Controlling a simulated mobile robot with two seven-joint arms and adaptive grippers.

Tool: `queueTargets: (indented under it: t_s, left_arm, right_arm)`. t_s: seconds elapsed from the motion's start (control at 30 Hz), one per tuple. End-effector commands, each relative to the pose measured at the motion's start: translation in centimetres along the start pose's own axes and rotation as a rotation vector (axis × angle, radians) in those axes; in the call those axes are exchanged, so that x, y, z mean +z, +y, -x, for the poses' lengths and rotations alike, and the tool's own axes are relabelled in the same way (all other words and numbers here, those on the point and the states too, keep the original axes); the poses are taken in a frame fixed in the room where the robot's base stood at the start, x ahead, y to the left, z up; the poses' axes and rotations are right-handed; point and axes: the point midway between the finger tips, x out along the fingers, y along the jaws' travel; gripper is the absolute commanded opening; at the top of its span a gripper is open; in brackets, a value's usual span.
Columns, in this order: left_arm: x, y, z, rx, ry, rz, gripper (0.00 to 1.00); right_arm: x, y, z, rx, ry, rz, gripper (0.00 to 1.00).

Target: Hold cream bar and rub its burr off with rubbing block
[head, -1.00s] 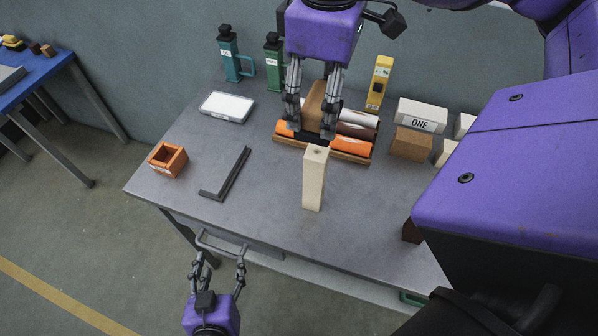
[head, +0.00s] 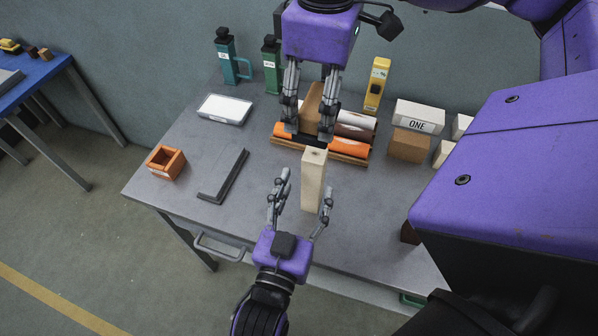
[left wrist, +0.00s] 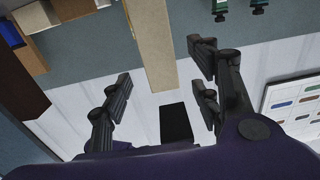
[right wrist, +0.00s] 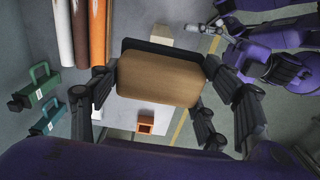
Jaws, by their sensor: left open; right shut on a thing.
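The cream bar (head: 313,185) stands upright on the grey table, with a small dark spot on its top end. It also shows in the left wrist view (left wrist: 152,45). My left gripper (head: 306,196) is open, its fingers on either side of the bar's lower part; I cannot tell whether they touch it. My right gripper (head: 307,130) is shut on the rubbing block (head: 312,100), a brown block with a black underside, behind the bar and above the roll tray. The block fills the middle of the right wrist view (right wrist: 158,80).
A wooden tray (head: 345,158) with orange, white and brown rolls lies behind the bar. An orange open box (head: 166,161), a dark angle piece (head: 224,176) and a white-topped tray (head: 224,109) stand left. Bottles stand at the back; a box marked ONE (head: 419,116) stands right.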

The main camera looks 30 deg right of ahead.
Motion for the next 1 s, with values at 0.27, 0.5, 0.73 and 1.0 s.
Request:
queueTargets:
  t_s: [0.27, 0.5, 0.73, 1.0]
  left_arm:
    - [-0.1, 0.0, -5.0, -0.001, 0.001, 0.0, 0.56]
    - [0.0, 0.0, -6.9, 0.0, -0.001, -0.001, 0.56]
    - [0.1, -0.1, -7.0, -0.001, -0.002, 0.0, 0.56]
    - [0.1, -0.1, -7.0, -0.001, -0.001, 0.0, 0.3]
  right_arm:
    - [0.0, 0.0, 0.1, 0.001, 0.001, 0.0, 0.49]
    - [0.0, 0.0, 0.1, 0.001, 0.001, 0.0, 0.49]
    - [0.0, 0.0, 0.1, 0.001, 0.001, 0.0, 0.49]
    - [0.0, 0.0, 0.1, 0.001, 0.001, 0.0, 0.49]
